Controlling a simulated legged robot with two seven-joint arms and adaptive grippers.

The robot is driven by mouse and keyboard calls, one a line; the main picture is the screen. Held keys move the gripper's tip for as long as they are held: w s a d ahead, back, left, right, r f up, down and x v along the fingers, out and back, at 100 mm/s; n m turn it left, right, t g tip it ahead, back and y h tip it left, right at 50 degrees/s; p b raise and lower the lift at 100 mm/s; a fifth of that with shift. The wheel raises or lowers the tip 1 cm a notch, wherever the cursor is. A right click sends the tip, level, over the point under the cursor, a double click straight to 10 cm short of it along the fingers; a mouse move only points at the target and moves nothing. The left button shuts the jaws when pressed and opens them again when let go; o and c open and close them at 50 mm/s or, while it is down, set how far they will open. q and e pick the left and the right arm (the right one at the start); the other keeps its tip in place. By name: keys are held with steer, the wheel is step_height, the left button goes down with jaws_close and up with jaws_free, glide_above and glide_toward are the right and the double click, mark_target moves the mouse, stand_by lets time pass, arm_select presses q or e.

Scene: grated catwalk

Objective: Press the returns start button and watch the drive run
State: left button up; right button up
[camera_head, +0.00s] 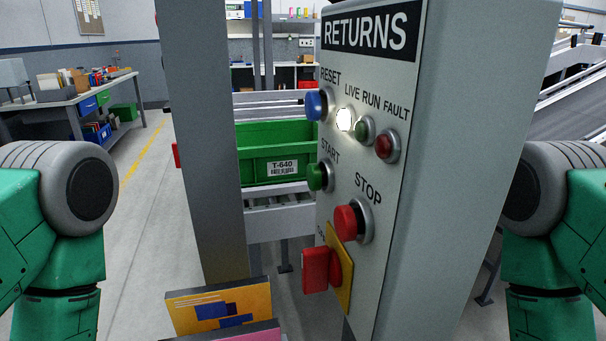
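The returns control box (390,262) stands close in front, its face turned to the left. It carries a RETURNS label (371,31). The green start button (320,176) is at the left of the face. The red stop button (352,220) is lower right of it, and the blue reset button (318,103) is above. The live lamp (345,119) glows white. The green run lamp (364,130) and red fault lamp (387,146) look dark. Parts of my green arms show at both sides, but neither gripper is in view.
A red switch on a yellow plate (343,275) sits low on the box. A grey post (203,130) stands left of it. A green T-640 tote (262,141) rests on rollers behind. Boxes (219,305) are at the bottom. A workbench (76,98) stands far left; floor between is clear.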

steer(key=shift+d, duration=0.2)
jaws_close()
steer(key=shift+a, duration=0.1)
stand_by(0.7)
